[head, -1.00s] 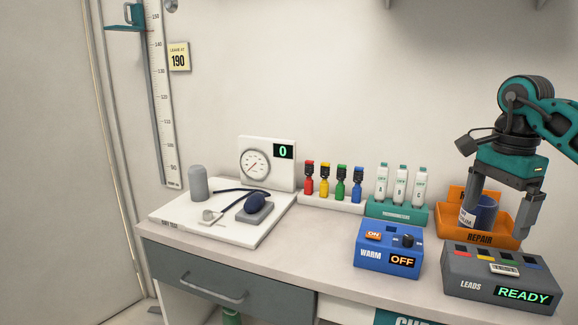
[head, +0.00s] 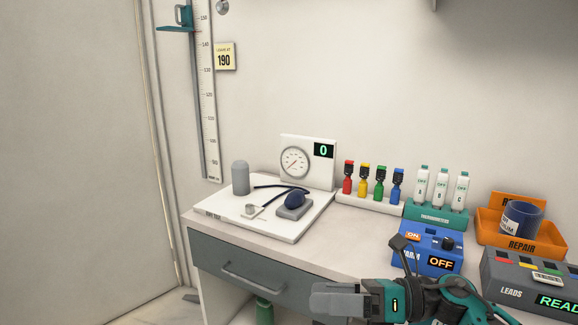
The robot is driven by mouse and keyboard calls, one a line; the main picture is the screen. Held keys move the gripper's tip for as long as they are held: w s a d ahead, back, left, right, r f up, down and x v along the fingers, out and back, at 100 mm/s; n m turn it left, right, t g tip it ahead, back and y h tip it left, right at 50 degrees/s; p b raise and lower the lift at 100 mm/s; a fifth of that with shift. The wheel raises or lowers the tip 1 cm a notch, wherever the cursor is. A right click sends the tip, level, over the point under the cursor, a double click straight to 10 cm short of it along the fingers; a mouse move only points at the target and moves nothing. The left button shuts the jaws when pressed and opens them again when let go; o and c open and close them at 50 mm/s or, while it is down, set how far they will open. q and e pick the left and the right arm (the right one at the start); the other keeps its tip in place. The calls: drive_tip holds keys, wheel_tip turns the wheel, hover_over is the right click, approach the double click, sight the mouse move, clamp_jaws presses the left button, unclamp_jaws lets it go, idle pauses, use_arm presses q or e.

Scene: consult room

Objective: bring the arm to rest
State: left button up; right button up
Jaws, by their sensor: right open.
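My right gripper (head: 335,301) shows at the bottom middle of the head view, in front of the desk's front edge, its grey fingers pointing left. It is open and no object shows in it. Its teal and black wrist partly covers the front of the blue warmer box (head: 425,240). A dark blue cup (head: 524,222) with a white label sits in the orange REPAIR tray (head: 548,247), apart from the gripper. My left gripper is not in view.
The desk holds a white board (head: 225,225) with a gauge panel (head: 318,150), a rack of coloured vials (head: 365,203), white bottles in a green stand (head: 425,211) and a grey LEADS box (head: 510,290). A drawer handle (head: 250,284) juts out left of the gripper.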

drive_tip(key=s+d+f+m+t+h, duration=0.15)
drive_tip(key=f+m+t+h, duration=0.3)
drive_tip(key=m, duration=0.65)
drive_tip(key=s+d+f+m+t+h, duration=0.1)
drive_tip(key=d+f+m+t+h, duration=0.3)
drive_tip(key=m, duration=0.7)
drive_tip(key=s+d+f+m+t+h, duration=0.15)
drive_tip(key=f+m+t, duration=0.4)
drive_tip(key=m, duration=0.55)
drive_tip(key=s+d+f+m+g+h, duration=0.4)
drive_tip(key=s+f+m+g+h, duration=0.1)
drive_tip(key=s+f+m, duration=0.5)
drive_tip(key=shift+s+f, duration=0.55)
drive_tip(key=shift+f, duration=0.3)
drive_tip(key=shift+d, duration=0.1)
